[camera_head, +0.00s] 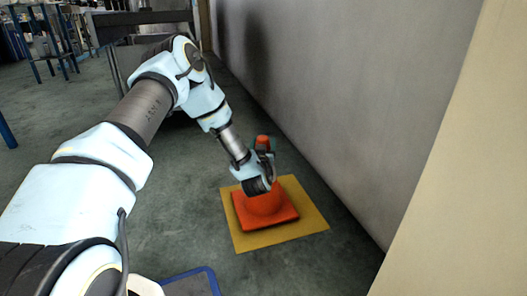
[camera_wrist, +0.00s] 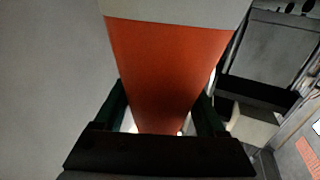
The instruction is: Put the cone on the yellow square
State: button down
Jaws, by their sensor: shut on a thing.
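The orange cone (camera_head: 265,209) stands upright within the yellow square (camera_head: 309,214) on the floor in the head view. Yellow shows around the cone's square base. My gripper (camera_head: 264,160) is at the upper part of the cone, with the orange tip showing above it. In the wrist view the cone (camera_wrist: 165,70) fills the middle, with a pale band at the top edge, and my gripper's dark fingers (camera_wrist: 161,112) are shut on it from both sides. Whether the base rests fully on the square is hard to tell.
A grey wall (camera_head: 325,90) runs close along the right of the yellow square. A cream panel (camera_head: 460,150) stands at the near right. Grey carpet (camera_head: 60,120) is open to the left. A blue stool (camera_head: 45,45) and a dark table (camera_head: 140,22) stand farther back.

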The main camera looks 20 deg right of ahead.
jog(key=shift+f, duration=0.55)
grip_release()
